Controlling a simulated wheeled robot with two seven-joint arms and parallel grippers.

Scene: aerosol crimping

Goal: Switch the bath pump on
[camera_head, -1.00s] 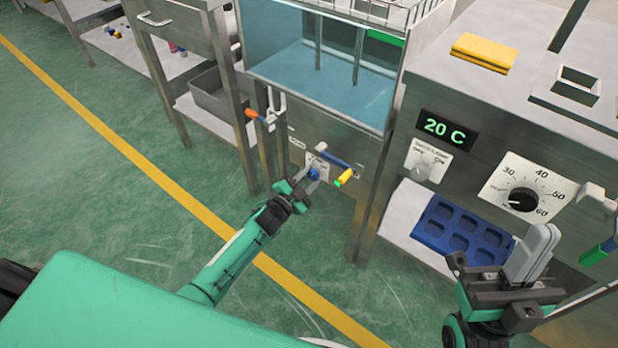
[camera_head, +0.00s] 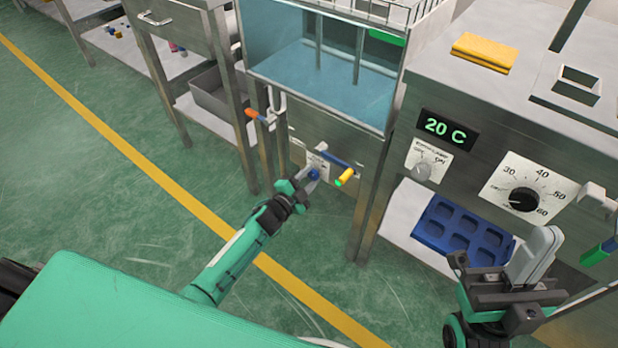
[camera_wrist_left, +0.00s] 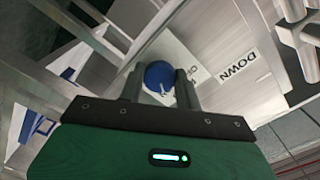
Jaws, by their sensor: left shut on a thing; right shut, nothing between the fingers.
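The water bath (camera_head: 335,85) is a clear-walled tank of blue water on a steel front. A blue knob (camera_head: 314,174) sits on a white plate (camera_head: 318,160) on that front. My left gripper (camera_head: 309,179) is shut on the blue knob. In the left wrist view the knob (camera_wrist_left: 158,76) is between the two fingers, with a white marker line on its face. The plate's lettering is mostly hidden, so the knob's setting cannot be read. My right gripper (camera_head: 535,256) is shut and empty in front of the right-hand cabinet.
A blue-and-yellow handle (camera_head: 345,178) sticks out just right of the knob, and an orange-tipped lever (camera_head: 251,113) to its left. A "DOWN" label (camera_wrist_left: 238,64) shows in the wrist view. The cabinet carries a "20 C" display (camera_head: 445,128), a dial (camera_head: 523,199) and a blue tray (camera_head: 430,233).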

